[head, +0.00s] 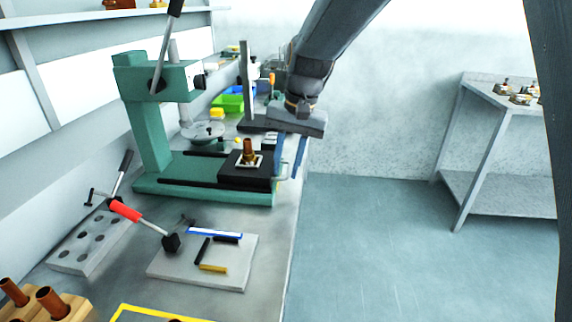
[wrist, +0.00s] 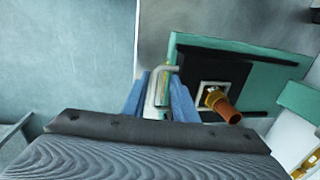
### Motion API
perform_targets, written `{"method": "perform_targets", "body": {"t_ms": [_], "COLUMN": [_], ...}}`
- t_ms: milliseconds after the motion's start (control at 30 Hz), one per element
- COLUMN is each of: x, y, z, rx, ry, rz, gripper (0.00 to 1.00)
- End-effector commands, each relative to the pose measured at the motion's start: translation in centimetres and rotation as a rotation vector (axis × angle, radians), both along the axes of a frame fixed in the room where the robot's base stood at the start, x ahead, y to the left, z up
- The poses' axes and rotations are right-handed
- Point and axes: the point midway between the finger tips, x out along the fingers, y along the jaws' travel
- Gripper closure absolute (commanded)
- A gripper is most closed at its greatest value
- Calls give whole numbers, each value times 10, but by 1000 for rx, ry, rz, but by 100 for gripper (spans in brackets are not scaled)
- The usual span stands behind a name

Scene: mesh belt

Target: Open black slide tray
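The black slide tray (head: 262,171) sits on the green base of a press, at the bench's right edge. A brass fitting (head: 249,152) stands in a pale square holder on it. In the wrist view the tray (wrist: 205,66) is right of centre, with the fitting (wrist: 223,104) on it. A bent metal handle (wrist: 168,70) is at the tray's near side. My gripper (head: 289,158) is at that handle, beyond the bench edge. Its blue fingers (wrist: 160,92) are apart, with the handle between their tips and a gap showing. Whether either finger touches the handle is unclear.
The green press (head: 147,118) stands over the base behind the tray. A grey plate (head: 215,268) with a red-handled clamp (head: 126,211) lies in front. Colored bins (head: 232,103) are farther back. Floor (head: 370,240) right of the bench is clear; a side table (head: 465,180) stands beyond.

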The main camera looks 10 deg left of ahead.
Motion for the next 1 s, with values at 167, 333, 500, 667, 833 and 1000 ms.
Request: {"method": "perform_targets", "body": {"t_ms": [167,333,500,667,833,1000], "x": [1,1,0,0,0,0], "y": [-1,-6,-11,-13,-14,-14], "z": [11,38,63,75,77,77], "rx": [2,2,1,0,0,0], "ry": [-5,-5,-3,-1,0,0], "rz": [0,1,0,0,0,0], "gripper": [74,74,74,74,74,74]}}
